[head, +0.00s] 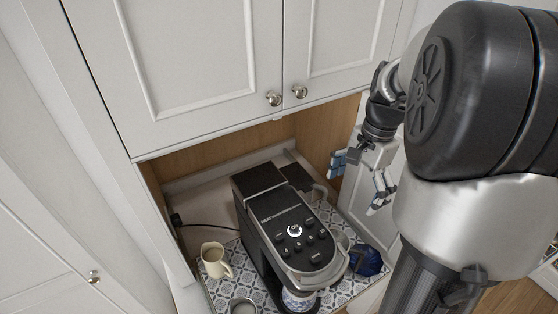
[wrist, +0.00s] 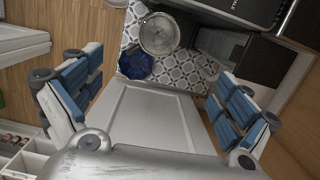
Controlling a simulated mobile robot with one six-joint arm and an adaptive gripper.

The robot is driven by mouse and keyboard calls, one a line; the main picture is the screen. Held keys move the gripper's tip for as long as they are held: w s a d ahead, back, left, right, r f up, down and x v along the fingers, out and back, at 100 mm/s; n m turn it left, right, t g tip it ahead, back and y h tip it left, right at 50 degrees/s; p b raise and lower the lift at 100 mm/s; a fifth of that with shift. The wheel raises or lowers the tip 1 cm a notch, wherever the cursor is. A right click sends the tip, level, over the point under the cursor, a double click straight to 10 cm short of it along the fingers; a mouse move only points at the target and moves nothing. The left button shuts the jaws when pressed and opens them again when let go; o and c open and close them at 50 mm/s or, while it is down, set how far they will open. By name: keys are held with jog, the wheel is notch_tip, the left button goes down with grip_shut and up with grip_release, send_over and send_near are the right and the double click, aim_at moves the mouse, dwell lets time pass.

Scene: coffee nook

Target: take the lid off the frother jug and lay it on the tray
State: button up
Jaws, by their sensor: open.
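In the wrist view, a round, silvery vessel (wrist: 159,34) stands upright on the patterned tray (wrist: 190,72) and looks like the frother jug. Its pale round top looks like a lid, but its details are too small to tell. In the head view, the jug seems mostly hidden behind the coffee machine. The tray (head: 340,297) lies under the machine there. My gripper (head: 358,176) is open and empty in front of the niche's right side, above and apart from the jug. In the wrist view, my gripper (wrist: 155,105) has its blue-padded fingers spread wide.
The black coffee machine (head: 290,228) fills the middle of the niche. A cream mug (head: 214,260) stands at its left, a patterned cup (head: 298,299) at its front, and a dark blue glass item (head: 366,260) at its right. A cabinet door (wrist: 155,118) lies below my gripper.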

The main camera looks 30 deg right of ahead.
jog(key=w+f, duration=0.1)
jog(key=f, duration=0.1)
send_over(335, 238)
jog(key=d, duration=0.1)
jog(key=shift+m, duration=0.3)
jog(key=f, duration=0.9)
jog(key=shift+w+d+f+b, duration=0.15)
jog(key=shift+w+b, duration=0.25)
jog(key=shift+s+a+f, duration=0.1)
jog(key=shift+a+f, duration=0.1)
jog(key=shift+f, duration=0.75)
jog(key=shift+s+a+f, duration=0.1)
jog(key=shift+a+f, duration=0.05)
jog(key=shift+f, duration=0.85)
jog(key=shift+s+a+f, duration=0.1)
jog(key=shift+a+f, duration=0.1)
jog(key=shift+f, duration=0.75)
jog(key=c, duration=1.5)
jog(key=shift+s, duration=0.1)
